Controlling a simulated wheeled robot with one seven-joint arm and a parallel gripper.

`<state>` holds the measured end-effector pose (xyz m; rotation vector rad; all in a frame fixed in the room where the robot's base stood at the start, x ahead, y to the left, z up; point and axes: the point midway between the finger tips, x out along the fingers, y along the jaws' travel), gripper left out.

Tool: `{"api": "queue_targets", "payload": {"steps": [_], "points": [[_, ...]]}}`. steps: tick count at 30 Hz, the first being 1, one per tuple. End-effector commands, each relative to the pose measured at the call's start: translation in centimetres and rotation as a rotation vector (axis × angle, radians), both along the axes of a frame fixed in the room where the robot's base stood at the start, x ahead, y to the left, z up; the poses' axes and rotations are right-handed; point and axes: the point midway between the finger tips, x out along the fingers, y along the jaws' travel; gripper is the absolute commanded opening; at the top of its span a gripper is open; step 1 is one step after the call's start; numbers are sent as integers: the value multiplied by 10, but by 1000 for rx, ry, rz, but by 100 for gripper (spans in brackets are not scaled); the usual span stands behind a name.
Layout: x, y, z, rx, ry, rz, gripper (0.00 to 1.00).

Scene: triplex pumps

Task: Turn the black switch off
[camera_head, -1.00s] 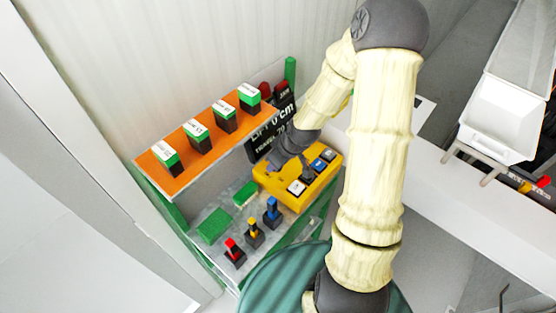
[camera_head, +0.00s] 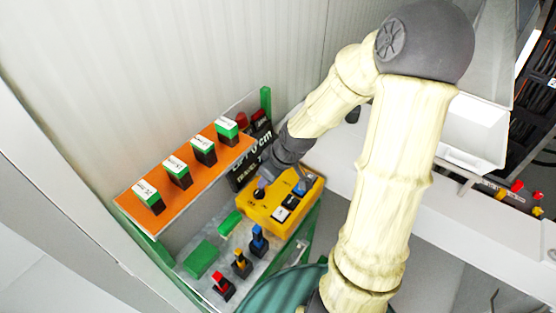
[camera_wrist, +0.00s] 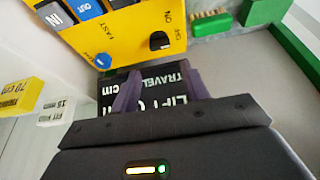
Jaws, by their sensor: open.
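The yellow control box (camera_head: 285,211) stands at the right end of the green-framed bench. In the wrist view its face (camera_wrist: 130,30) carries a black switch knob (camera_wrist: 159,41), with lettering beside it, and a blue knob (camera_wrist: 103,60). My gripper (camera_head: 264,180) is at the back left part of the box in the head view. In the wrist view my gripper (camera_wrist: 157,85) is open, with two purple-grey fingers apart and nothing between them. The black knob lies just beyond the fingertips, apart from them. Its exact setting is hard to read.
A black display board (camera_wrist: 150,100) lies behind the fingers. Rocker buttons (camera_wrist: 88,9) sit on the box. An orange shelf (camera_head: 133,198) bears several labelled blocks. Red, yellow and blue levers (camera_head: 241,262) and green pads (camera_head: 201,259) are on the bench. A green brush (camera_wrist: 210,22) is near the box.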

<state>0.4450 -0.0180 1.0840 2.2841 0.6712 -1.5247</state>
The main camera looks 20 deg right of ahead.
Motion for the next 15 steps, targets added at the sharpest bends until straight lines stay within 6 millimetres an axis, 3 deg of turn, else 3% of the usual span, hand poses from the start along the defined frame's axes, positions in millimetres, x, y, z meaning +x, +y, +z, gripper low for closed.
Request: {"api": "queue_targets", "payload": {"steps": [15], "points": [[-20,-14,59,-1,0,-3,45]]}}
